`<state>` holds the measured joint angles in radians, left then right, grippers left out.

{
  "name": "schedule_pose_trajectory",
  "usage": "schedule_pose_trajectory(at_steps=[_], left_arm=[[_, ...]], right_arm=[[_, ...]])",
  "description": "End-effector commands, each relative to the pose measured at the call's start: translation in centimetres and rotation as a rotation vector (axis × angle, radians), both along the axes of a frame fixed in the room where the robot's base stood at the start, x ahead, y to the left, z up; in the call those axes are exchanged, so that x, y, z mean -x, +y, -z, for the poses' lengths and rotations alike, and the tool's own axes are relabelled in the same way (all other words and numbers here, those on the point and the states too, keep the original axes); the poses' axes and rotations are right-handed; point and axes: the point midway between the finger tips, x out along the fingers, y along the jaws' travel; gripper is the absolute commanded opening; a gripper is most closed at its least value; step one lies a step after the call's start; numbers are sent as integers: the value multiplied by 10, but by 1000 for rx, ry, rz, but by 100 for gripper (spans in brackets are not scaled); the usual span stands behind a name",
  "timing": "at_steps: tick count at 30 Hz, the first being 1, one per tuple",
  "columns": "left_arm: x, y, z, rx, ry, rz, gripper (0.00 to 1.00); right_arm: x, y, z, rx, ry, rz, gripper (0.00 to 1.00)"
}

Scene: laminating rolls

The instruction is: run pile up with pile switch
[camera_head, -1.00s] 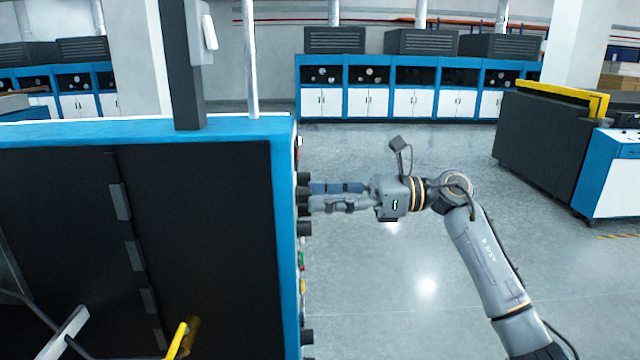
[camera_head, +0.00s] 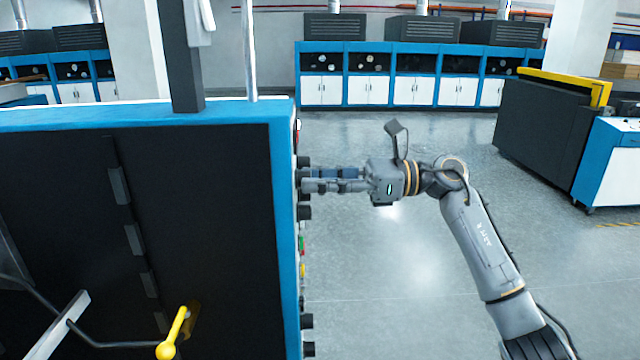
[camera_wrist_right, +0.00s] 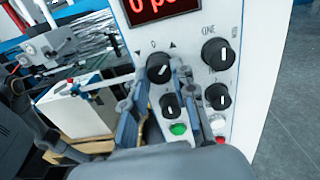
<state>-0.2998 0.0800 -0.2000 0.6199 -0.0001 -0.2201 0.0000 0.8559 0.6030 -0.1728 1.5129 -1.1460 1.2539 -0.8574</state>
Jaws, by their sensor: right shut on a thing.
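The control panel (camera_wrist_right: 190,35) fills the middle of the right wrist view. The black switch knob (camera_wrist_right: 160,69) is under a "0" with triangle marks on both sides, and its white pointer tilts to the upper right. My right gripper (camera_head: 306,178) reaches the panel side of the machine; in the wrist view its fingertips (camera_wrist_right: 160,75) lie on both sides of that knob, shut on it. In the head view the fingers hide the knob. My left gripper is not in view.
Other knobs, such as the upper right one (camera_wrist_right: 217,54), sit close beside the fingers. A green button (camera_wrist_right: 178,129) is below, and a red display (camera_wrist_right: 160,8) above. The machine (camera_head: 140,230) fills the left of the head view. The floor (camera_head: 390,280) to its right is clear.

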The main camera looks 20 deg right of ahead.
Motion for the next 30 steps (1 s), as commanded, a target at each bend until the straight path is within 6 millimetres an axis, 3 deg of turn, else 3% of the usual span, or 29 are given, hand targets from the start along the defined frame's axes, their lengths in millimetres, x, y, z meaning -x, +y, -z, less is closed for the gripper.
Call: schedule_pose_trajectory(at_steps=[15,30], left_arm=[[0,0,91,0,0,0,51],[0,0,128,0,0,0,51]], right_arm=[[0,-1,6,101,-360,3,0],[-1,-1,0,188,-664,1,0]])
